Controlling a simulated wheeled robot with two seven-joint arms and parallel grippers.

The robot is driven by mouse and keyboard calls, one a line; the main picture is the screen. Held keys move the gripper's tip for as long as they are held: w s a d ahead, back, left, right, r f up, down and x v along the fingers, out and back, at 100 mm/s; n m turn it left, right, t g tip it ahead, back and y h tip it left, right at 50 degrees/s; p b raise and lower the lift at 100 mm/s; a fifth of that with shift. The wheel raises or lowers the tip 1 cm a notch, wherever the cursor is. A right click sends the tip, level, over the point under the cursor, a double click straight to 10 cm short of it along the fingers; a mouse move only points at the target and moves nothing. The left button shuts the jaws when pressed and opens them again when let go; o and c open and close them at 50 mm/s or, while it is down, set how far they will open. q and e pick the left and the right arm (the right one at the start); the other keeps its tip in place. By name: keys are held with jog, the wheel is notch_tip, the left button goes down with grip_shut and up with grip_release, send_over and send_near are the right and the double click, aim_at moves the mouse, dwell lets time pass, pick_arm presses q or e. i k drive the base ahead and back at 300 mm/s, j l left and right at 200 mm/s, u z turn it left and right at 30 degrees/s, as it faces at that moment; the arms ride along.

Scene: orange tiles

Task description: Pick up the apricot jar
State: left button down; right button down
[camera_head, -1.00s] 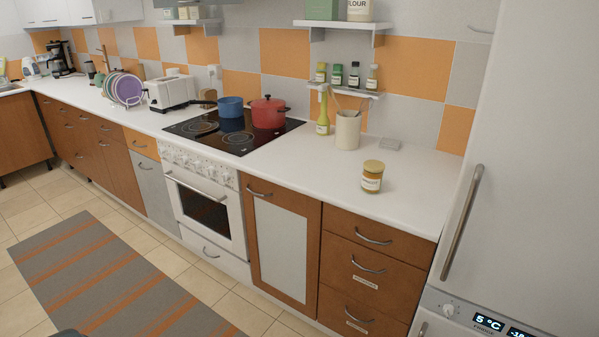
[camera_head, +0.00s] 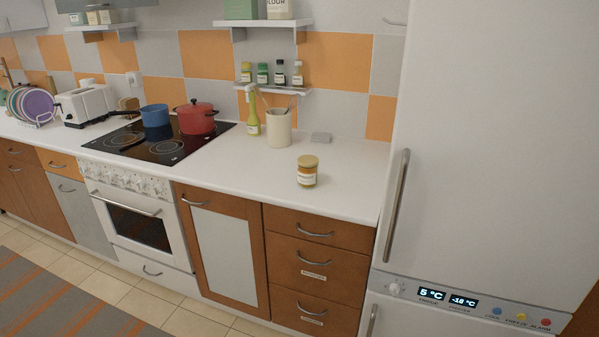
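The apricot jar (camera_head: 307,172) is a small glass jar with a gold-yellow lid, orange-brown contents and a white label. It stands upright on the white counter (camera_head: 240,178), near the right end and close to the front edge. Its label is too small to read. Nothing touches the jar. Neither of my grippers shows in the head view.
A cream utensil pot (camera_head: 279,128) and a green-yellow bottle (camera_head: 253,118) stand behind the jar, under a spice shelf (camera_head: 272,89). A red pot (camera_head: 197,118) and blue pan (camera_head: 155,115) are on the hob at left. The tall fridge (camera_head: 480,150) borders the counter at right.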

aim_at(308, 165)
jog(key=i+l+u, duration=0.15)
jog(key=l, duration=0.25)
jog(key=i+l+u, duration=0.2)
jog(key=l, duration=0.2)
jog(key=i+l+u, duration=0.15)
jog(key=l, duration=0.3)
jog(key=i+l+u, duration=0.2)
jog(key=l, duration=0.2)
jog(key=l+u, duration=0.15)
jog(key=l, duration=0.3)
